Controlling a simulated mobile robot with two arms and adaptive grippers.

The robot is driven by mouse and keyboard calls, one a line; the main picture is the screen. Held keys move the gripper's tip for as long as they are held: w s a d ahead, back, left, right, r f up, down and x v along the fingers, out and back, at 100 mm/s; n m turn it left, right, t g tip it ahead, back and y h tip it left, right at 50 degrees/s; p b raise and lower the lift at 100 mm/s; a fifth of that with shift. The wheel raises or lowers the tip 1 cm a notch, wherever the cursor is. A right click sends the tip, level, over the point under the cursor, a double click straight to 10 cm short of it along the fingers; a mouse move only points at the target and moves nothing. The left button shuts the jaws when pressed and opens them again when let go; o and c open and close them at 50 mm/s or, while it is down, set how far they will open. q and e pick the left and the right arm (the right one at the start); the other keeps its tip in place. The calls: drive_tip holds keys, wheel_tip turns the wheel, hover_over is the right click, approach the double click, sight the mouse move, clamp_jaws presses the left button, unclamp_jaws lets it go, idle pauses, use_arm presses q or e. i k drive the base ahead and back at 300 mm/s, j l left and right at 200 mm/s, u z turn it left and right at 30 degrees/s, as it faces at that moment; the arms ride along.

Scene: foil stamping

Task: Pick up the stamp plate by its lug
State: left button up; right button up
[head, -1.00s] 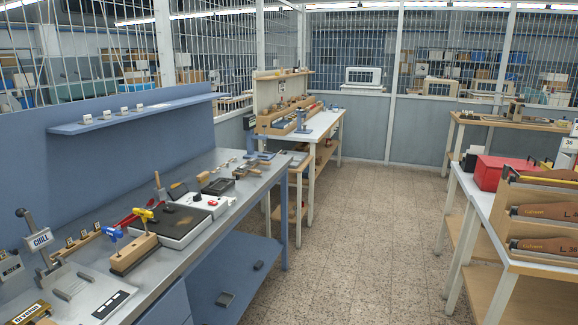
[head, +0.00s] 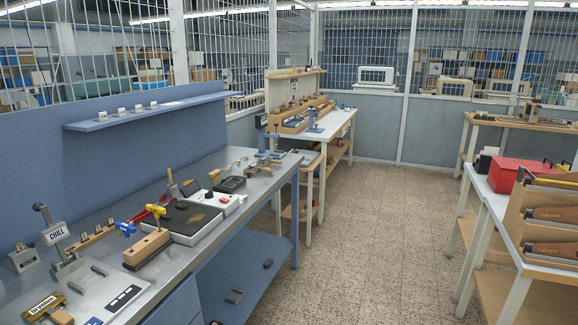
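A grey metal bench (head: 222,217) runs along the left side. I cannot tell for certain which item on it is the stamp plate, and no lug can be made out. Candidates include a small lettered plate with gold edging (head: 38,308) at the near left. A flat device with a dark top (head: 178,218) and white casing stands mid-bench. A wooden block with a yellow-handled tool (head: 150,248) is in front of it. A stand marked CHILL (head: 56,234) is at the left. Neither of my grippers shows.
A blue shelf (head: 150,113) hangs over the bench. A second workbench (head: 335,125) stands at the back. A red box (head: 508,174) and wooden racks are on a table at the right. The tiled floor (head: 370,240) between is clear.

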sight(254, 165)
drive_tip(key=i+l+u, duration=0.1)
drive_tip(key=i+u, duration=0.25)
drive_tip(key=i+l+u, duration=0.1)
drive_tip(key=u, duration=0.3)
drive_tip(key=i+l+u, duration=0.1)
drive_tip(key=i+l, duration=0.5)
drive_tip(key=i+l+u, duration=0.15)
drive_tip(key=i+l, duration=0.15)
drive_tip(key=l, duration=0.2)
drive_tip(key=i+l+u, duration=0.1)
drive_tip(key=i+l, duration=0.15)
drive_tip(key=l, duration=0.15)
drive_tip(key=i+l, duration=0.25)
drive_tip(key=l, duration=0.2)
drive_tip(key=i+j+u, duration=0.05)
